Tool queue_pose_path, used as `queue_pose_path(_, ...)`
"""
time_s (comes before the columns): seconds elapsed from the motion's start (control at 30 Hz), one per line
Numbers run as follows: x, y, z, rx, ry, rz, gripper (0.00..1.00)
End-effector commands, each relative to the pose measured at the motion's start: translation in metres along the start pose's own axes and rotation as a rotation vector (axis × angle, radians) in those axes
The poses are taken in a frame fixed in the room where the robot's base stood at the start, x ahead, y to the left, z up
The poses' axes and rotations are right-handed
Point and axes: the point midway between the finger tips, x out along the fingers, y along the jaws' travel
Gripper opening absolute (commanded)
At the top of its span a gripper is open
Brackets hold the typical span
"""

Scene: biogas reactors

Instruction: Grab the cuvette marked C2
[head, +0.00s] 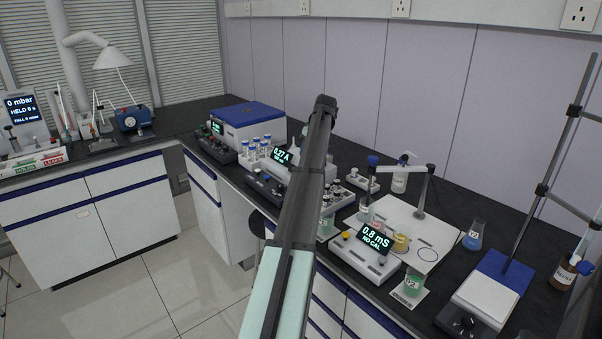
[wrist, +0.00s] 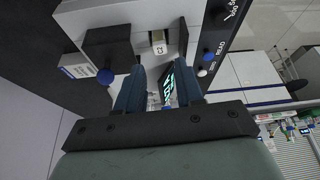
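In the wrist view, a small white label reading C2 shows on the cuvette (wrist: 158,43), which stands at a light grey instrument (wrist: 135,15). My gripper (wrist: 159,67) has its two dark blue fingers apart, with the cuvette ahead of the gap between their tips. I see no contact between the fingers and the cuvette. In the head view, my arm crosses the middle of the picture; I cannot make out the gripper's fingers or the C2 cuvette there.
A lit display (wrist: 168,85) shows between the fingers in the wrist view. A dark block (wrist: 108,48) with a blue knob is left of the cuvette. In the head view, the meter reading 0.27 A (head: 284,155), vial racks and a 0.8 mS meter (head: 376,238) crowd the bench around my arm.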

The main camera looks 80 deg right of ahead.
Motion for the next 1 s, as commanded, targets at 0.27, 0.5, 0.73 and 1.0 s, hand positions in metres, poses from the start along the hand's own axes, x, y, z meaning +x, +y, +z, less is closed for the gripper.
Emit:
queue_pose_path(0.27,0.032,0.0,0.0,0.001,-0.001,0.0,0.37)
queue_pose_path(0.5,0.049,0.001,-0.001,0.001,-0.001,-0.001,0.37)
queue_pose_path(0.73,0.079,0.001,-0.002,0.001,-0.001,-0.001,0.37)
queue_pose_path(1.0,0.084,0.001,-0.002,0.001,0.0,0.0,0.37)
